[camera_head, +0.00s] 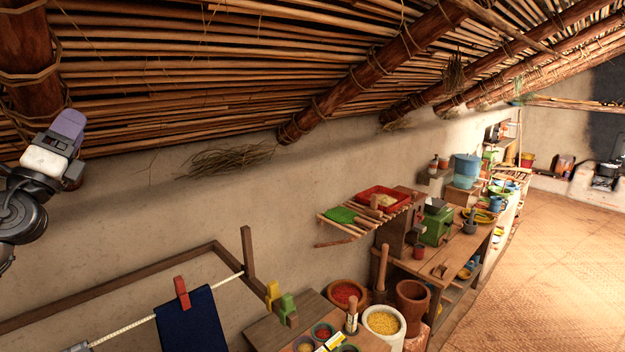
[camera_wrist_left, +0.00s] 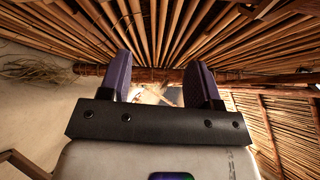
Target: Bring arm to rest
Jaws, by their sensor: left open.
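My left gripper (camera_head: 70,127) is raised at the far left of the head view, in front of the mud wall and just below the reed roof. Its purple fingers point upward, and only one shows clearly there. In the left wrist view both purple fingers (camera_wrist_left: 160,85) stand apart with nothing between them, and the roof poles are behind them. My right gripper is not in view.
Below stands a wooden frame (camera_head: 249,255) with a pale cord carrying a dark blue cloth (camera_head: 190,322) and a red clothespin (camera_head: 181,292). A slatted shelf (camera_head: 350,230) and a crowded bench (camera_head: 440,265) line the wall. The woven floor (camera_head: 555,250) at right is clear.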

